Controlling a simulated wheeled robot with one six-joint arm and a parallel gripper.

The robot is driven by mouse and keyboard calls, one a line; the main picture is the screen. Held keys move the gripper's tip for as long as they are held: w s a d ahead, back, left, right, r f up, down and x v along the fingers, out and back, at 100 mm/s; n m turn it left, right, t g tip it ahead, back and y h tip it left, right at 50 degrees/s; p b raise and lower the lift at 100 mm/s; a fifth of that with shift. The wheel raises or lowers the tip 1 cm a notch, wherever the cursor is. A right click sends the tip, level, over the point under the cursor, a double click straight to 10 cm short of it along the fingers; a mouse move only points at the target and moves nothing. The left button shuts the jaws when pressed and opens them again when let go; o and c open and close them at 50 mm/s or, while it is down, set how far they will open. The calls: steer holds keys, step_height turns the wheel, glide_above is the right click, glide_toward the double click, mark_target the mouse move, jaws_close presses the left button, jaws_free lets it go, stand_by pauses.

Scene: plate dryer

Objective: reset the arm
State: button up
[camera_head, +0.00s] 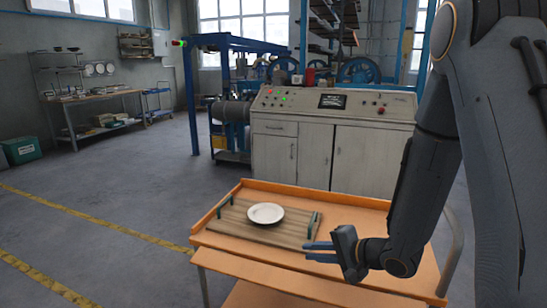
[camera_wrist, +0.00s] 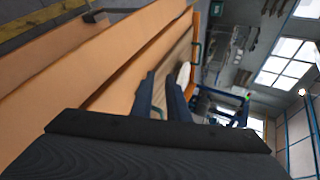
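My gripper (camera_head: 312,251) hangs low over the right part of the orange cart (camera_head: 225,262), pointing left. Its two blue-grey fingers are apart with nothing between them. In the wrist view my gripper (camera_wrist: 161,78) also shows a gap between its fingers. A white round plate (camera_head: 266,213) lies flat on a slatted wooden board with green handles (camera_head: 225,226), left of my fingertips and apart from them. In the wrist view the plate (camera_wrist: 184,74) appears edge-on beyond the fingers, partly hidden by one of them.
A grey control cabinet (camera_head: 330,150) with buttons and a small screen stands behind the cart. A workbench (camera_head: 95,98) with shelves is at the far left, and a green bin (camera_head: 22,149) sits at the left edge. The floor left of the cart is clear.

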steer(key=s+d+r+n+g+h, duration=0.2)
steer(key=s+d+n+h, duration=0.25)
steer(key=d+h, duration=0.45)
steer(key=s+r+n+g, duration=0.2)
steer(key=s+g, duration=0.1)
steer(key=s, duration=0.6)
steer(key=s+a+r+n+g, duration=0.1)
steer(key=s+n+g, duration=0.2)
steer(key=s, duration=0.5)
steer(key=shift+s+r, duration=0.35)
